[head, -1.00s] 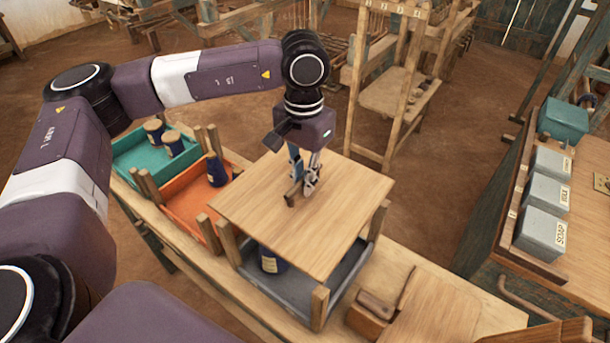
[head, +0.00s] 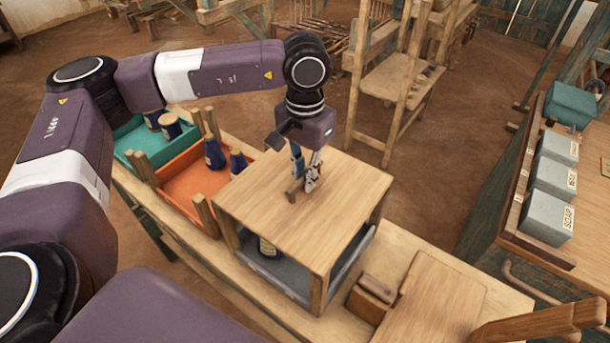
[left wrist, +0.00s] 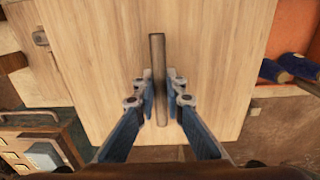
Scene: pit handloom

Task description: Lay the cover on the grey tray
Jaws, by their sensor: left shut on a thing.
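The cover (head: 340,200) is a flat light-wood board with a dark bar handle across its middle; it also shows in the left wrist view (left wrist: 90,60). My left gripper (head: 305,190) points down and is shut on the handle (left wrist: 158,75). The cover lies level over the grey tray (head: 285,278), and its corners appear to meet the tops of the tray's wooden corner posts. A dark blue bottle (head: 267,246) with a pale label stands in the tray under the cover. The tray's far side is hidden. My right gripper is not in view.
An orange tray (head: 183,200) with dark bottles and a teal tray (head: 128,152) stand left on the same bench. A wooden box (head: 370,300) and board (head: 435,305) lie to the right. Labelled grey tins (head: 548,212) stand on another bench at right.

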